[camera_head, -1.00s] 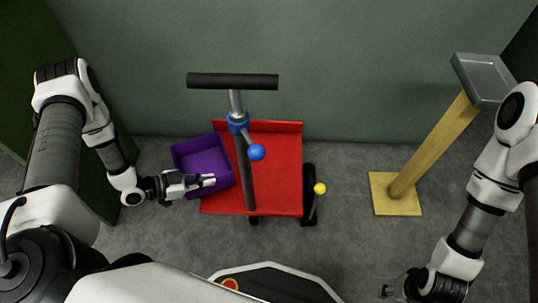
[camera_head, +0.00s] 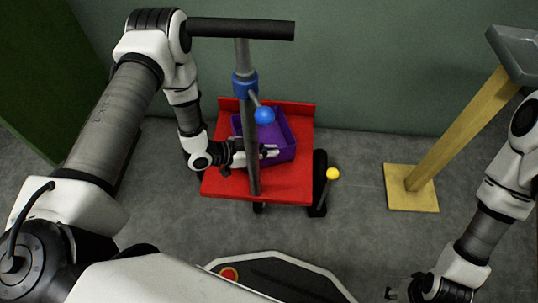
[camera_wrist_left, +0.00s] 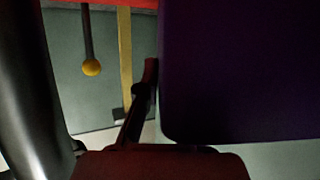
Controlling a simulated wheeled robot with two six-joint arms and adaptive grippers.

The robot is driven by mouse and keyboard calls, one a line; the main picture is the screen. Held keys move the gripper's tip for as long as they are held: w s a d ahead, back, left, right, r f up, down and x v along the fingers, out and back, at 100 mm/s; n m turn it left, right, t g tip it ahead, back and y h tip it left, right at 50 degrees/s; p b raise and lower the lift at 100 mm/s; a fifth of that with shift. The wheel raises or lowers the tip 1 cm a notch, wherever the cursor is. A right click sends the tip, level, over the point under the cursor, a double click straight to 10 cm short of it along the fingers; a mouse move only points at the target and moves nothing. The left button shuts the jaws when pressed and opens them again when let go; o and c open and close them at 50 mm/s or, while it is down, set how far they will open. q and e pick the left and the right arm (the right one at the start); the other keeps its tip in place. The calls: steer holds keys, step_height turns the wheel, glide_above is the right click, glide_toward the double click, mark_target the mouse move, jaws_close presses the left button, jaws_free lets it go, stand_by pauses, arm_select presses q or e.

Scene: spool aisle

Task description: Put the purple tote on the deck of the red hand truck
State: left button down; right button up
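The purple tote (camera_head: 284,135) appears over the red deck (camera_head: 290,184) of the hand truck in the head view, behind its dark upright pole. I cannot tell whether it rests on the deck or hangs just above it. My left gripper (camera_head: 268,153) is at the tote's near left side, shut on its wall, partly hidden by the pole. In the left wrist view the dark purple side of the tote (camera_wrist_left: 240,70) fills the upper right, close to a finger. My right gripper (camera_head: 400,291) is low at the right, apart from everything; its opening is unclear.
The hand truck's black handlebar (camera_head: 240,28) and blue knob (camera_head: 264,115) stand close to my left arm. A yellow-knobbed lever (camera_head: 333,174) is right of the deck. A yellow post stand (camera_head: 412,198) with a grey tray stands further right. A green wall closes the back.

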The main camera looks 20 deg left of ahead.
arm_select(q)
steer(key=c, duration=1.3)
jaws_free()
steer(key=shift+s+a+r+p, duration=0.1)
steer(key=shift+a+r+p, duration=0.1)
steer(key=shift+p, duration=0.25)
steer(key=p+v, duration=0.5)
steer(key=v, duration=0.6)
steer(key=shift+s+a+p, duration=0.2)
steer(key=shift+p, duration=0.15)
